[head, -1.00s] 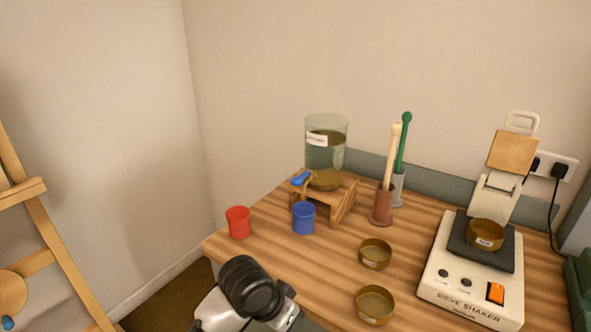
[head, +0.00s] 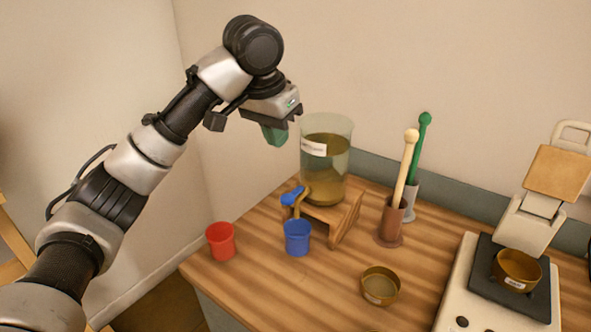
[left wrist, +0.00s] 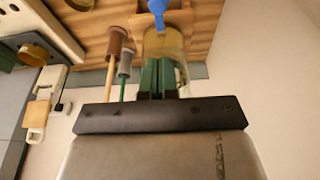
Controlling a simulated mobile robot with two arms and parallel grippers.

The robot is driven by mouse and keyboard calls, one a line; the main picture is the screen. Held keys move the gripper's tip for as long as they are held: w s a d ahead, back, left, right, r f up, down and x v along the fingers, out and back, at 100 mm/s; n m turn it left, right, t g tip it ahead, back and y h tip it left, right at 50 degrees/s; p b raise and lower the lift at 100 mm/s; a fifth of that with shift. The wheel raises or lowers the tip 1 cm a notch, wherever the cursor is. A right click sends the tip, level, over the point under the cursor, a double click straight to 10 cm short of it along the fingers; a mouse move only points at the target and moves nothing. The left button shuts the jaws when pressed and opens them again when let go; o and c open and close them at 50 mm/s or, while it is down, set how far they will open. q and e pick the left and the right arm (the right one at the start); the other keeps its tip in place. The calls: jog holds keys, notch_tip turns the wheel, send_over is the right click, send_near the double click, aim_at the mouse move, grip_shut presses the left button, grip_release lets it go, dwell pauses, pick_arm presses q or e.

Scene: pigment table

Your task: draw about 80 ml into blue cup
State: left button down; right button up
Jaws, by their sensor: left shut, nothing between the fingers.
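The blue cup (head: 298,240) stands upright on the table, in front of the wooden stand and below the brass tap in the picture. The glass jar (head: 326,165) of brownish liquid sits on the wooden stand (head: 343,222), with a white label. The tap's blue lever (head: 292,195) is at the jar's lower left. My left gripper (head: 276,134) is raised beside the jar's upper left, with green fingers shut and empty. In the left wrist view the fingers (left wrist: 158,79) are together, in front of the jar (left wrist: 165,42) and the blue lever (left wrist: 158,8). The liquid in the cup cannot be seen.
A red cup (head: 221,241) stands left of the blue cup. Brown and grey holders with a cream rod (head: 406,165) and a green rod (head: 418,155) stand right of the jar.

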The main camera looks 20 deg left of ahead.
pick_arm(q)
send_over(288, 196)
jog(key=s, duration=0.2)
notch_tip(288, 196, down, 5)
jog(key=x, duration=0.4)
jog(key=a+p+x, duration=0.1)
jog(key=x, duration=0.1)
jog(key=shift+f, duration=0.1)
jog(key=shift+s+f, duration=0.1)
jog(key=shift+f, duration=0.65)
pick_arm(e)
jog(key=shift+s+r, duration=0.25)
jog(key=shift+s, duration=0.3)
jog(key=shift+s+r, duration=0.25)
jog(key=shift+s, duration=0.25)
